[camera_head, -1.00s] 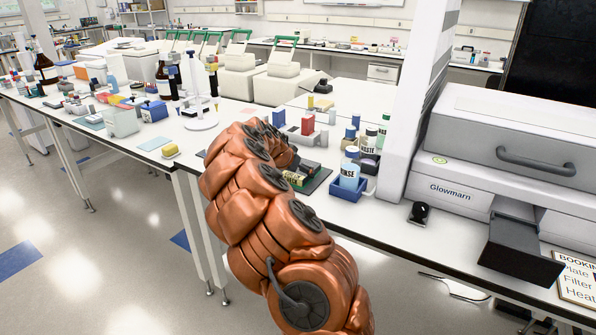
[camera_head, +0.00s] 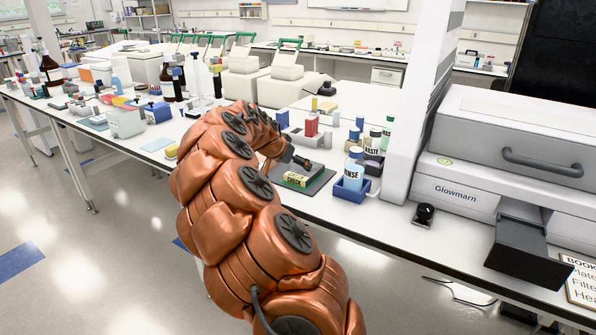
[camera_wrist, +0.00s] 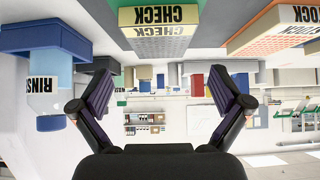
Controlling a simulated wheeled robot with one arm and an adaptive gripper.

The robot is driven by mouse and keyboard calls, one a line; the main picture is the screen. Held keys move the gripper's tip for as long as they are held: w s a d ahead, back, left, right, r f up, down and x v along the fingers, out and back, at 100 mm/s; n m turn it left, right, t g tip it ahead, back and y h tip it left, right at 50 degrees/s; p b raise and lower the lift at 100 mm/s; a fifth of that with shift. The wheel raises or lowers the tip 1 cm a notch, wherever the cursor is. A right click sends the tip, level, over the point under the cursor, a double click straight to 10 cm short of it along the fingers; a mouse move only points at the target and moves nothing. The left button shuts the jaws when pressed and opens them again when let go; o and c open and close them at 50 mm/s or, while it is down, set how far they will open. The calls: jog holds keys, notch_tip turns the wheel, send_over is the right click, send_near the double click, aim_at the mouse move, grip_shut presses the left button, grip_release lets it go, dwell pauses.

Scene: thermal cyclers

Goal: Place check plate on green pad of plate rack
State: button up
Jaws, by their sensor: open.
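The check plate (camera_head: 297,179), with a yellow CHECK label, lies on the green pad (camera_head: 309,184) of the dark rack (camera_head: 328,176) near the bench's front edge. In the upside-down wrist view, the check plate (camera_wrist: 158,20) is at the top middle, with a sliver of green pad (camera_wrist: 122,14) beside it. My gripper (camera_wrist: 162,103) is open, with nothing between its fingers, and apart from the plate. In the head view my gripper (camera_head: 301,161) is just above and behind the plate; its fingers are small there.
A RINSE bottle (camera_head: 354,172) stands in a blue holder (camera_head: 349,189) right of the rack. WASTE bottles and a white pillar (camera_head: 421,100) are beyond it. In the wrist view, an orange-based STOCK plate (camera_wrist: 296,18) is at upper right. A Glowmarn machine (camera_head: 460,195) is at right.

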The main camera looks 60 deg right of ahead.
jog(key=s+a+r+n+y, duration=0.1)
jog(key=a+r, duration=0.2)
jog(key=a, duration=0.4)
jog(key=s+a+r+n, duration=0.1)
jog(key=s+a+r, duration=0.1)
jog(key=a, duration=0.4)
jog(key=s+a+f+n+y, duration=0.2)
jog(key=s+a, duration=0.1)
jog(key=a, duration=0.6)
jog(key=s+a+f+n+y, duration=0.1)
jog(key=s+a+n+y, duration=0.15)
jog(key=a, duration=0.55)
jog(key=s+a+f+n+g+y, duration=0.1)
jog(key=s+a+f+n, duration=0.3)
jog(key=s+a, duration=0.4)
jog(key=s+a+f+n+g+y, duration=0.1)
jog(key=s+a+f+n, duration=0.3)
jog(key=a, duration=1)
jog(key=s+n+y, duration=0.1)
jog(key=s+n, duration=0.2)
jog(key=s, duration=0.2)
jog(key=shift+s+b, duration=0.25)
jog(key=shift+b, duration=0.1)
jog(key=shift+y, duration=0.25)
notch_tip(320, 180, up, 5)
jog(key=p, duration=0.4)
jog(key=shift+f+p, duration=0.2)
jog(key=shift+p, duration=0.2)
